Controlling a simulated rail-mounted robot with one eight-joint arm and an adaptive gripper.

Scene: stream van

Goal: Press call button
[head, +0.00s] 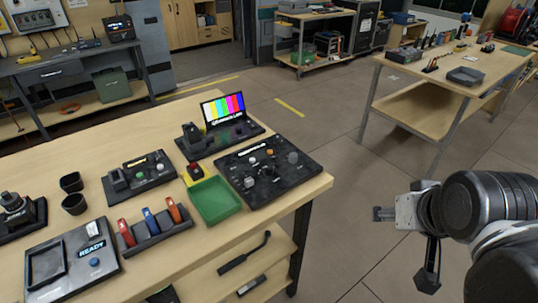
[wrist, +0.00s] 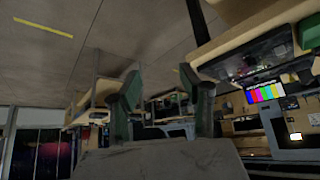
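A red push button (head: 195,170) on a small yellow base stands on the wooden workbench (head: 255,212), just behind a green tray; no label on it is readable. A panel (head: 139,178) to its left carries a green and a white button. Which one is the call button I cannot read. My gripper (head: 404,248) is over the floor, right of the workbench and well apart from every button. In the wrist view my gripper (wrist: 163,88) shows two fingers spread apart with nothing between them. The red button cannot be made out in the wrist view.
Around the button are the green tray (head: 214,202), a black knob panel (head: 268,171), a color-bar screen (head: 223,109) and a rack of colored handles (head: 153,226). A READY panel (head: 73,258) lies at front left. Floor is free between the workbench and another table (head: 455,80).

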